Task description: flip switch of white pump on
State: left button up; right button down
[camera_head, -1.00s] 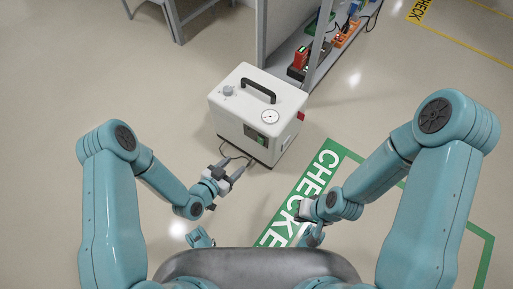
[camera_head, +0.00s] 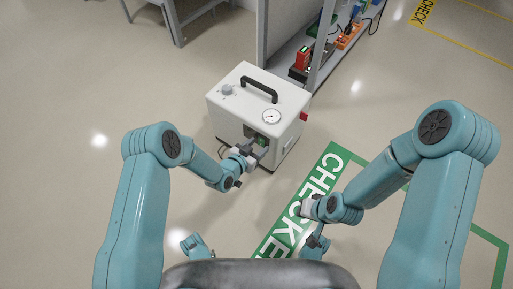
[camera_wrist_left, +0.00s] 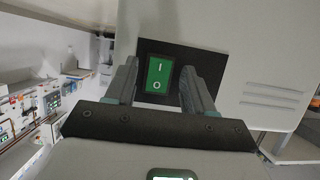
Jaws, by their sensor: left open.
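The white pump (camera_head: 237,108) stands on the floor ahead, with a black handle and a round gauge on its top. Its green rocker switch (camera_wrist_left: 158,76), marked I and O on a black plate, shows in the left wrist view. In the head view the switch is partly hidden by my left gripper (camera_head: 258,148). My left gripper is open, its fingers (camera_wrist_left: 159,85) on either side of the switch in the picture. I cannot tell whether they touch the plate. My right gripper (camera_head: 312,222) is low at the right, away from the pump; its jaws are not clear.
A metal shelf (camera_head: 312,75) with red, orange and green devices stands behind the pump. A green floor marking (camera_head: 325,170) with white letters lies to the right. The floor left of the pump is clear.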

pick_arm(q)
jog(key=shift+c, duration=0.3)
grip_shut()
jog(key=shift+f+t+h, duration=0.4)
jog(key=shift+t+h, duration=0.5)
jog(key=shift+t, duration=0.3)
jog(key=shift+o, duration=0.3)
grip_release()
jog(key=shift+s+a, duration=0.1)
